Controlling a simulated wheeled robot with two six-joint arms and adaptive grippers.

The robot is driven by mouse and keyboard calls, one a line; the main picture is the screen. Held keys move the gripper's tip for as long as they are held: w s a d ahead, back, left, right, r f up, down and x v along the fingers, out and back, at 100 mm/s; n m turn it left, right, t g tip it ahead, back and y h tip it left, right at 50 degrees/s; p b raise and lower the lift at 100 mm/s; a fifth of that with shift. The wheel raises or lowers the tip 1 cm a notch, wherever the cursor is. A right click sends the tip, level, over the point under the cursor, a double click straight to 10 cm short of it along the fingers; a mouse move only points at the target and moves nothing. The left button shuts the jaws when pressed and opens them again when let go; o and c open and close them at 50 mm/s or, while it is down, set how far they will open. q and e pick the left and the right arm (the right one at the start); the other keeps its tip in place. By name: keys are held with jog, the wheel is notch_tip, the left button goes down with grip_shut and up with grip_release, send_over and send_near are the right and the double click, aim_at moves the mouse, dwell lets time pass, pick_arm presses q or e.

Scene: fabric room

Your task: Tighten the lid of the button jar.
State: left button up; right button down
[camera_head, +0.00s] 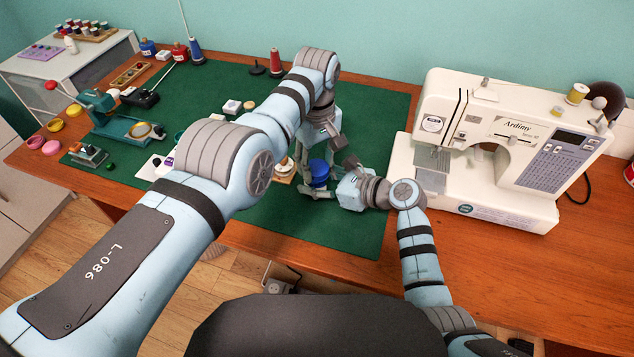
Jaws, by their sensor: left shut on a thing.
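The button jar shows in the head view as a small round blue shape, its blue lid (319,168) uppermost, near the right part of the green mat. The jar looks upright; its lower part is mostly hidden by my grippers. My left gripper (318,160) reaches down from above, its fingers on either side of the blue lid, shut on it. My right gripper (325,186) comes in from the right, low, with its fingers at the height of the jar's body. Whether those fingers touch the jar is too small and overlapped to tell.
A white sewing machine (500,150) stands close on the right of my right gripper. The green mat (345,225) is bare in front. Thread spools (276,62) stand at the back, and a small teal machine (105,115) and colored tubs (55,125) at the left.

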pick_arm(q)
jog(key=m, duration=0.4)
jog(key=shift+f+m, duration=0.1)
jog(key=shift+m, duration=0.3)
jog(key=o, duration=1.3)
jog(key=shift+a, duration=0.1)
jog(key=shift+r, duration=2.3)
notch_tip(320, 180, up, 4)
jog(key=n, duration=0.3)
jog(key=shift+f+n, duration=0.15)
jog(key=shift+n, duration=0.15)
jog(key=shift+c, duration=0.4)
